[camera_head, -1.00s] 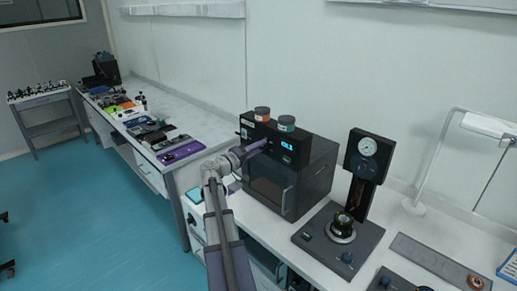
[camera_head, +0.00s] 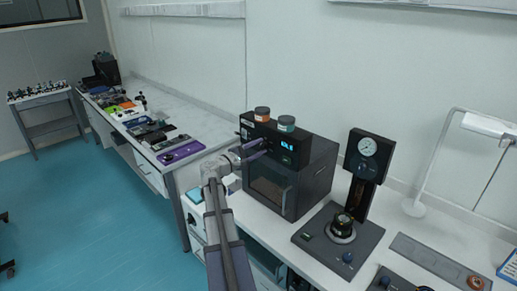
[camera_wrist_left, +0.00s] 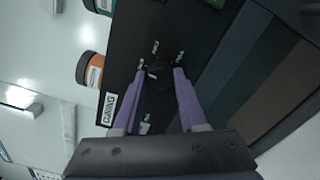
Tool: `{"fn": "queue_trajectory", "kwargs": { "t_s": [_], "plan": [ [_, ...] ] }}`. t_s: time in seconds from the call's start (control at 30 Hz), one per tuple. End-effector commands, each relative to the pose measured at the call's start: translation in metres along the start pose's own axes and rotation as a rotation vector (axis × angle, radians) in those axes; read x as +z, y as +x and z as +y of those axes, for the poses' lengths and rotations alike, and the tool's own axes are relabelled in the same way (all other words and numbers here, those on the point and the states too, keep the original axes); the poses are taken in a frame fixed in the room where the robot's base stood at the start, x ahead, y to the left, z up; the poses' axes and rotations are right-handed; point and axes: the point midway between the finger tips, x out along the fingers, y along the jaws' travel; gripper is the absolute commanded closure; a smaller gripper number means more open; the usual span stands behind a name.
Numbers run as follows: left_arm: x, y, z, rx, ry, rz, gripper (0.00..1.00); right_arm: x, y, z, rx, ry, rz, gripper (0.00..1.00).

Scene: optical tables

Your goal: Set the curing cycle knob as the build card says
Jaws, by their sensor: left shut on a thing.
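The curing cycle knob (camera_wrist_left: 158,75) is a dark round knob with a pale pointer mark on the oven's black front panel. Small white labels surround it, too small to read surely. My left gripper (camera_wrist_left: 160,72) has its purple fingers on either side of the knob and is shut on it. In the head view the left gripper (camera_head: 264,152) reaches the panel of the black curing oven (camera_head: 318,165), hiding the knob. A blue display (camera_head: 287,146) is lit right of the gripper; its text is hard to read. My right gripper is out of view.
Two jars, orange-brown (camera_head: 262,114) and teal (camera_head: 287,123), stand on the oven. A gauge press (camera_head: 362,155) stands to its right. A blue and white card (camera_head: 508,264) is at the right edge, its text unreadable. A lamp (camera_head: 415,205) stands behind.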

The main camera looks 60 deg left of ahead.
Motion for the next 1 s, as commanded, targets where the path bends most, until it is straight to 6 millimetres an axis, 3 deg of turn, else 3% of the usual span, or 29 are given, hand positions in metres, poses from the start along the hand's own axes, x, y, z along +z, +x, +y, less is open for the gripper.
{"fn": "queue_trajectory", "kwargs": {
  "t_s": [0.3, 0.87, 0.9, 1.0],
  "plan": [
    [-0.0004, -0.0004, -0.0005, -0.001, -0.115, 0.001, 1.00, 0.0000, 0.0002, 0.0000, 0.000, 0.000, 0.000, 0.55],
    [-0.0002, -0.0005, -0.0007, -0.002, -0.141, 0.001, 1.00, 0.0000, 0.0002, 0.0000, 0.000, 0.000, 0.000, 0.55],
    [-0.0002, -0.0005, -0.0007, -0.002, -0.141, 0.001, 0.56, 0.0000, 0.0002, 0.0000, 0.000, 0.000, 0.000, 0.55],
    [-0.0001, -0.0004, -0.0006, -0.001, -0.140, 0.001, 0.45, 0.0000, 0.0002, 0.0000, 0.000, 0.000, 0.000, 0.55]
  ]
}}
